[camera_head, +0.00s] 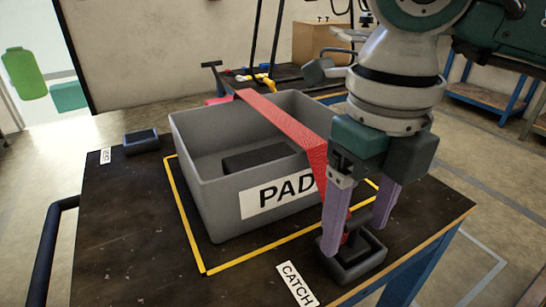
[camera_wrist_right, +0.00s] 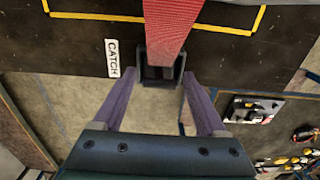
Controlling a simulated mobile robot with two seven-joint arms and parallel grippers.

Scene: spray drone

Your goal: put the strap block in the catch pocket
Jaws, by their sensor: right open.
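The red strap (camera_head: 285,122) runs over the grey box marked PAD (camera_head: 227,197) and down its near right side. Its lower end reaches the dark square catch pocket (camera_head: 369,262) at the table's front edge, beside the CATCH label (camera_head: 297,284). A small red part, seemingly the strap block (camera_head: 351,232), shows at the pocket's mouth; how deep it sits is hidden. My right gripper (camera_head: 356,240) is open, its purple fingers on either side of the strap end and pocket. In the right wrist view the strap (camera_wrist_right: 171,28) covers part of the pocket (camera_wrist_right: 151,76). My left gripper is not in view.
A yellow outline (camera_head: 240,262) surrounds the box on the dark table (camera_head: 130,235). A second dark pocket (camera_head: 141,140) with a label sits at the far left. A dark block (camera_head: 255,158) lies inside the box. The table's left part is clear.

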